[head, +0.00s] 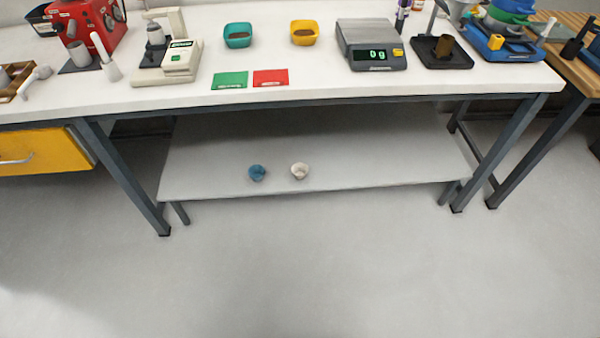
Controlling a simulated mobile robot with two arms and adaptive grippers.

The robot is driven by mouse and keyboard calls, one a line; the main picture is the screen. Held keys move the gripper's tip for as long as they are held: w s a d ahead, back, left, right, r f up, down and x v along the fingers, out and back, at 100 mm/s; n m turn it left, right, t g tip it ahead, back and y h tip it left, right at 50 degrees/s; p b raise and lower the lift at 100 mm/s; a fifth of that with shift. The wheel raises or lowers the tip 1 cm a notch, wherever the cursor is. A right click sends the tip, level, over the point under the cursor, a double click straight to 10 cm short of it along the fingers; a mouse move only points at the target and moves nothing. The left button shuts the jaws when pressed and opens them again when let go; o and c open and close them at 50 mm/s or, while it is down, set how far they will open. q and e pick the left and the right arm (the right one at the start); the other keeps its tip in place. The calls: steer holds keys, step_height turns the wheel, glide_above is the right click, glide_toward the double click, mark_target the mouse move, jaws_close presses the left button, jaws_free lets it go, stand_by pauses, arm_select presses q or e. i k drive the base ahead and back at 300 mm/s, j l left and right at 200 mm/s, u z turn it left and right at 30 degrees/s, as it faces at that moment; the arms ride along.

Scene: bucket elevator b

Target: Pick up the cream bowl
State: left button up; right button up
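The cream bowl (299,171) is a small, pale bowl on the lower shelf (380,168) under the white table. It sits near the shelf's front edge, about the middle of its length. A blue bowl (257,173) of similar size is just to its left, with a small gap between them. Neither of my grippers shows in the head view, and nothing touches the cream bowl.
The white tabletop (310,75) overhangs the shelf. On it are a scale (371,45), a green bowl (238,36), a yellow bowl (304,33), and green and red cards. Table legs (125,180) stand at both sides. The floor (310,265) in front is clear.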

mark_target(299, 170)
steer(key=i+l, duration=0.7)
